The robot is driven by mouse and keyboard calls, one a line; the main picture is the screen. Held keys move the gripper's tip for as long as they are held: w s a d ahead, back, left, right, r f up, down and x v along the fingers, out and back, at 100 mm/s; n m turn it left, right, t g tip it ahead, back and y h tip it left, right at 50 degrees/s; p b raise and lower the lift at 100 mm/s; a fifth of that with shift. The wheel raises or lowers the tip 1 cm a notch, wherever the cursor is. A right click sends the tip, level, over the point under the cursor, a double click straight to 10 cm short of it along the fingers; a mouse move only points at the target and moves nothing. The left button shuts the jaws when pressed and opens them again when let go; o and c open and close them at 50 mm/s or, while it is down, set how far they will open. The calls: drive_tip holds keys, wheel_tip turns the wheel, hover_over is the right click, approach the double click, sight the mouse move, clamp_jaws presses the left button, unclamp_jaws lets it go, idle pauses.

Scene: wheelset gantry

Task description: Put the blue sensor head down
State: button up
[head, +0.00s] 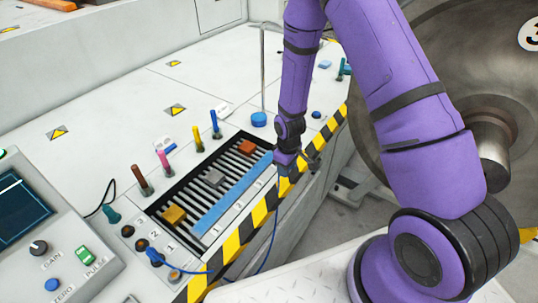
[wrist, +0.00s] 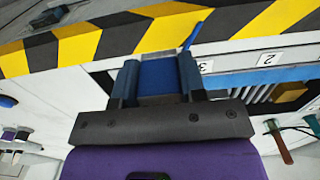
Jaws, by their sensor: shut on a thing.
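My gripper (head: 296,166) is shut on the blue sensor head (wrist: 160,76), which sits between the two jaws in the wrist view. In the head view my gripper is at the right end of the slotted black rack (head: 191,187), over the yellow-and-black striped edge, and mostly hides the sensor head. A thin blue cable (head: 272,241) hangs from the gripper and runs to a socket near the console. Whether the sensor head touches anything below cannot be told.
The rack holds a yellow block (head: 173,215), a grey block (head: 215,178) and an orange block (head: 247,147). A blue strip (head: 230,196) lies along its front. Several coloured pegs stand behind. A large metal wheel (head: 455,70) is at right. The back of the bench is mostly clear.

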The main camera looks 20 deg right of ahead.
hover_over(268, 160)
drive_tip(key=shift+s+f, duration=0.1)
drive_tip(key=shift+f, duration=2.25)
drive_tip(key=shift+f, duration=0.1)
drive_tip(key=o, duration=1)
drive_tip(key=shift+o, duration=0.2)
